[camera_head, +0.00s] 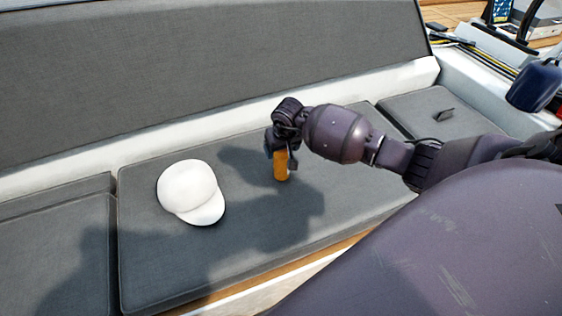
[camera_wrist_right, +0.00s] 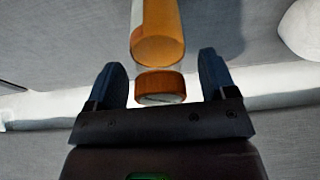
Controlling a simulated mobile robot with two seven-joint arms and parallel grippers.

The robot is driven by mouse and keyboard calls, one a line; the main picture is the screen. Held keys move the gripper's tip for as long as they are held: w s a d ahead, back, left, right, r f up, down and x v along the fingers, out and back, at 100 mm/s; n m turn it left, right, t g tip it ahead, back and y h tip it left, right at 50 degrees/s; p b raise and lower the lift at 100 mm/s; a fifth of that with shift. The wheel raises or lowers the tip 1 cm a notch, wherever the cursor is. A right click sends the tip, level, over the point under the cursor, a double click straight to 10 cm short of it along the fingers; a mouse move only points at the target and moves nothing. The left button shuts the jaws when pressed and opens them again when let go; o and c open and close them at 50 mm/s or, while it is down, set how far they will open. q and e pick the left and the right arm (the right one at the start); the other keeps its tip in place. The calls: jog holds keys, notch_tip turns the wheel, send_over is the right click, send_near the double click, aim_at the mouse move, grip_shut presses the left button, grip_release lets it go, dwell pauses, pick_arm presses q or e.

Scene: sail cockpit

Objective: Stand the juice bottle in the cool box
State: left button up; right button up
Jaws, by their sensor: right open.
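The juice bottle (camera_head: 281,168) is orange and stands on the grey seat cushion, below my right gripper (camera_head: 280,146). In the right wrist view, the bottle (camera_wrist_right: 158,35) has its orange cap (camera_wrist_right: 160,86) between the two open fingers of my right gripper (camera_wrist_right: 161,78). Gaps show on both sides of the cap, so the fingers do not grip it. The gripper hides the bottle's top in the head view. I cannot make out a cool box in either view. My left gripper is not in view.
A white cap (camera_head: 190,190) lies on the same cushion (camera_head: 150,275), left of the bottle. A grey backrest (camera_head: 200,70) rises behind the seat. A dark blue object (camera_head: 534,86) is at the far right. The cushion between cap and bottle is clear.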

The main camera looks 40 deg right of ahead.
grip_shut()
dwell(0.5)
